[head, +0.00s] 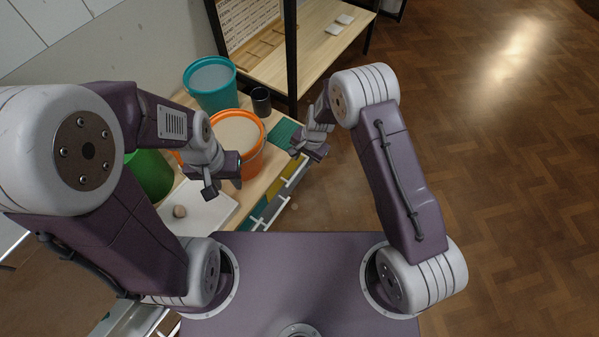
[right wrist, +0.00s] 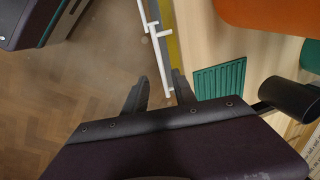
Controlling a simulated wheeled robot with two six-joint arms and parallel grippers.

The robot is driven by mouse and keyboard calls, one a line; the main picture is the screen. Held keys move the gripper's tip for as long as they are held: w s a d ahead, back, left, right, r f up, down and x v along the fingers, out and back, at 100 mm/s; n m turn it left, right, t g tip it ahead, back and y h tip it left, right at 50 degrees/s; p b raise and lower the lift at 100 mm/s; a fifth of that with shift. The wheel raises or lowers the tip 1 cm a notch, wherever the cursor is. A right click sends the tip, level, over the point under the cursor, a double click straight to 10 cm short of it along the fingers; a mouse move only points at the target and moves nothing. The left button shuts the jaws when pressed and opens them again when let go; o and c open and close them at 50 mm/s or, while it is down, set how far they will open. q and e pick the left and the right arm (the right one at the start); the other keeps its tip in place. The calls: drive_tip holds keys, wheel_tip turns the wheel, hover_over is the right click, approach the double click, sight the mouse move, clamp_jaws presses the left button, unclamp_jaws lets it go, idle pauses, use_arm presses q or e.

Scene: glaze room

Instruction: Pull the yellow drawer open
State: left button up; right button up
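The yellow drawer (head: 281,181) is in the bench front in the head view, with a pale bar handle (head: 293,176). In the right wrist view its yellow front (right wrist: 174,50) is a thin strip along the bench edge, and the handle (right wrist: 163,65) stands out from it. My right gripper (head: 309,152) is at the drawer's far end. In the right wrist view its fingers (right wrist: 159,92) are apart, with the handle's near end between them; I see no grip on it. My left gripper (head: 222,188) is open and empty above the bench, beside the orange bucket.
On the bench stand an orange bucket (head: 239,132), a teal bucket (head: 210,80), a dark cup (head: 261,99), a green ribbed mat (head: 283,133) and a white board (head: 200,208) with a small round lump (head: 180,211). Another drawer handle (head: 268,214) is nearer me. The wooden floor at right is clear.

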sight(298, 171)
drive_tip(key=shift+w+f, duration=0.1)
drive_tip(key=f+b, duration=0.1)
drive_tip(key=f, duration=0.2)
drive_tip(key=a+f+b, duration=0.1)
drive_tip(key=f+b, duration=0.1)
drive_tip(key=w+f+b, duration=0.1)
drive_tip(key=f+b, duration=0.1)
drive_tip(key=f, duration=0.1)
drive_tip(key=shift+a+f, duration=0.2)
drive_tip(key=shift+f, duration=0.15)
clamp_jaws()
idle(0.9)
